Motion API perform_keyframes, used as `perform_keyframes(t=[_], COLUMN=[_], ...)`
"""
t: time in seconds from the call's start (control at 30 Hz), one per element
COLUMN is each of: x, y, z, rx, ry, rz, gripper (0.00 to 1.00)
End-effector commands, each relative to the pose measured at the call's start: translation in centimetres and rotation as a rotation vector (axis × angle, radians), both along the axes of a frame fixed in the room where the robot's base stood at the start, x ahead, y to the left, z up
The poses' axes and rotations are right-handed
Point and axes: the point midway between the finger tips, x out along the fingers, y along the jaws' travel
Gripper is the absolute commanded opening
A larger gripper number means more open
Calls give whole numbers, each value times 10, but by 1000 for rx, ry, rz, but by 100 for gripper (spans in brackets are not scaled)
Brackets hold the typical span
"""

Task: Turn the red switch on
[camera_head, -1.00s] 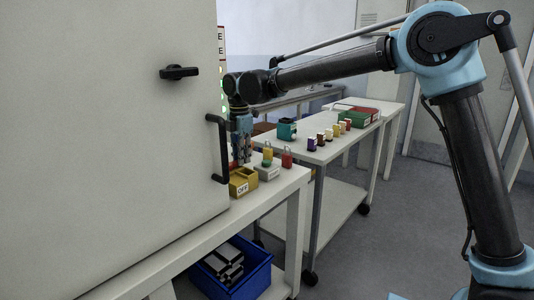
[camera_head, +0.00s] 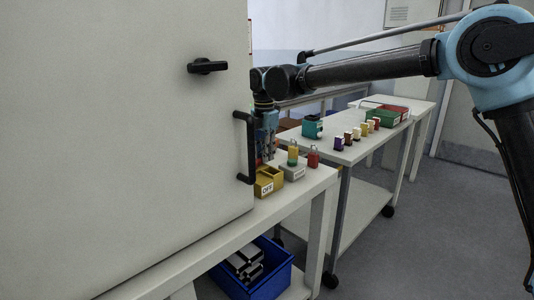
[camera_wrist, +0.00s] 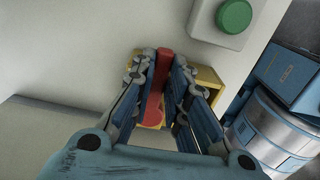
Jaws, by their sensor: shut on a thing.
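The red switch (camera_wrist: 155,90) is a long red lever in the middle of the wrist view. My gripper (camera_wrist: 163,68) has its blue fingers shut on both sides of the lever. A yellow part (camera_wrist: 207,83) shows behind the fingers, partly hidden by them. In the head view my gripper (camera_head: 267,156) points down just right of the cabinet's black handle, over the white bench. Only a sliver of red shows there beside the fingers. I cannot read the switch's position.
A grey cabinet (camera_head: 120,130) with a black knob (camera_head: 207,66) and bar handle (camera_head: 243,148) stands at left. A yellow box marked OFF (camera_head: 268,182) and padlocks (camera_head: 313,157) sit on the bench. A green button (camera_wrist: 234,16) is close by. A blue crate (camera_head: 262,278) is below.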

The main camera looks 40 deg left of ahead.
Motion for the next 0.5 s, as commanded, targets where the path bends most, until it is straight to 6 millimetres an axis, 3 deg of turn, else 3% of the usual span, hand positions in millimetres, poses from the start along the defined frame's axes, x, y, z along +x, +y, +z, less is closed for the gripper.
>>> perform_keyframes(t=[0.03, 0.1, 0.5], x=[5, 4, 1], y=[1, 1, 0], z=[0, 0, 4], rx=[3, 3, 1], ry=[-6, -5, -2], rz=[-4, -3, 0], gripper=[22, 35, 35])
